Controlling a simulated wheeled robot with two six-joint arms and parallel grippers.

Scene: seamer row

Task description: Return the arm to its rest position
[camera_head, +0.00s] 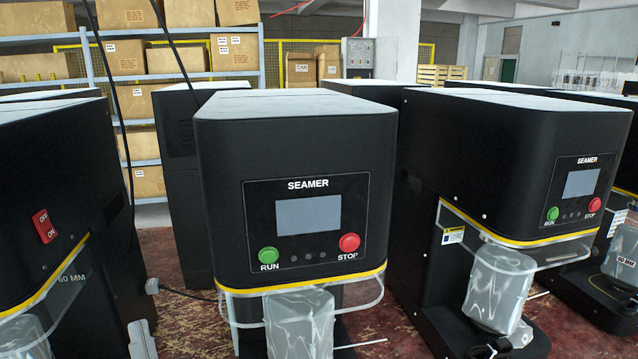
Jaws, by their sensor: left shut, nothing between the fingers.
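The middle seamer (290,145) is a black machine with a grey screen, a green RUN button (268,256) and a red STOP button (349,242). A clear guard (300,320) hangs below its head.
A left seamer (60,180) with a red switch (45,226) and a right seamer (500,140) flank the middle one. The gaps between them are narrow. Shelves with cardboard boxes (178,60) stand behind. Reddish worn floor (185,325) shows between the machines.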

